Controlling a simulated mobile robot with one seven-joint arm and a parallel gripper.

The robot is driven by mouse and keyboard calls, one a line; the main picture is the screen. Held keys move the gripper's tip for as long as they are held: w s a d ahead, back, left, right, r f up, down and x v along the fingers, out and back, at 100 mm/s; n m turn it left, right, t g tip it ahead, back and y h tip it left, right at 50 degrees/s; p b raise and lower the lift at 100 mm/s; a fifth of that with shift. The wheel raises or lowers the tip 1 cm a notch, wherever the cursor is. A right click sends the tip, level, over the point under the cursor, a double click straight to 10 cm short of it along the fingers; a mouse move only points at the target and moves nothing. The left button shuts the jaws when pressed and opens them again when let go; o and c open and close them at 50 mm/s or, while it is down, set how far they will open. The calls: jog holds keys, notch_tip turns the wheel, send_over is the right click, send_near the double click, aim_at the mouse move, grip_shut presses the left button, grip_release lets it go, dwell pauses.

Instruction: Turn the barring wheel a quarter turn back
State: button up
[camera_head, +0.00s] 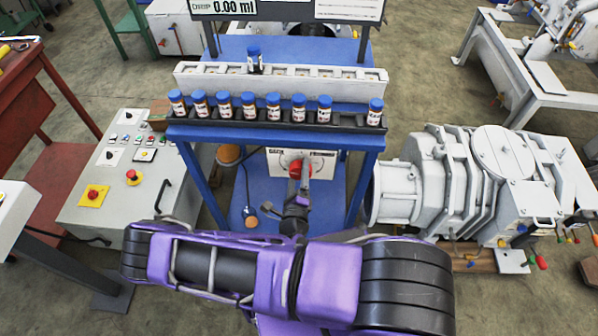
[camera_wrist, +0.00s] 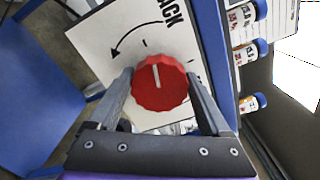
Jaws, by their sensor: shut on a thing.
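The barring wheel is a red scalloped knob (camera_wrist: 160,82) with a white pointer line, mounted on a white plate (camera_wrist: 93,38) that carries a curved arrow and the letters "ACK". In the wrist view the two fingers of my gripper (camera_wrist: 158,92) stand on either side of the knob and are shut on it. The white line on the knob points up, slightly left, in that view. In the head view the red knob (camera_head: 296,171) shows small on the plate under the blue rack, partly covered by my gripper (camera_head: 299,178).
Above the plate, a blue stand holds a rack (camera_head: 232,121) of several blue-capped vials. A grey control box (camera_head: 118,170) with a red button stands at left. A large pale pump (camera_head: 460,185) stands at right, close to my arm.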

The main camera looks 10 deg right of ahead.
jog(key=shift+f+n, duration=0.15)
jog(key=shift+n, duration=1.05)
jog(key=o, duration=1.2)
jog(key=shift+s, duration=0.1)
jog(key=v, duration=1.7)
jog(key=shift+s, duration=0.1)
